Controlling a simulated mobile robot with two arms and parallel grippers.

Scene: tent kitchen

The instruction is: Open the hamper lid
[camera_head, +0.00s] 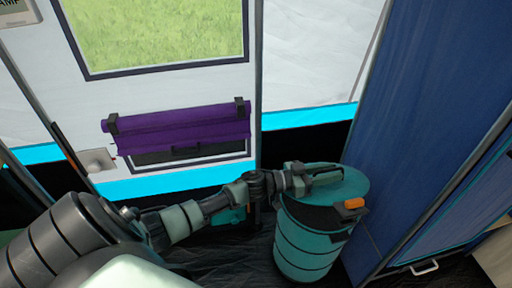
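The hamper (303,245) is a teal round bin with dark bands, standing on the dark floor right of centre. Its teal lid (352,187) lies over the top, with an orange latch (354,203) at its front right edge. A dark band shows between lid and body; I cannot tell whether it is a gap. My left gripper (338,173) reaches in from the left, and its fingers are over the lid's upper left part. Whether they touch the lid, or are open or shut, is too small to tell. My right gripper is out of view.
A blue fabric wall or cabinet (425,120) stands close on the hamper's right, with a white handle (424,268) low down. Behind is the white tent wall with a window (160,35) and a rolled purple cloth (180,125). Dark floor shows left of the hamper.

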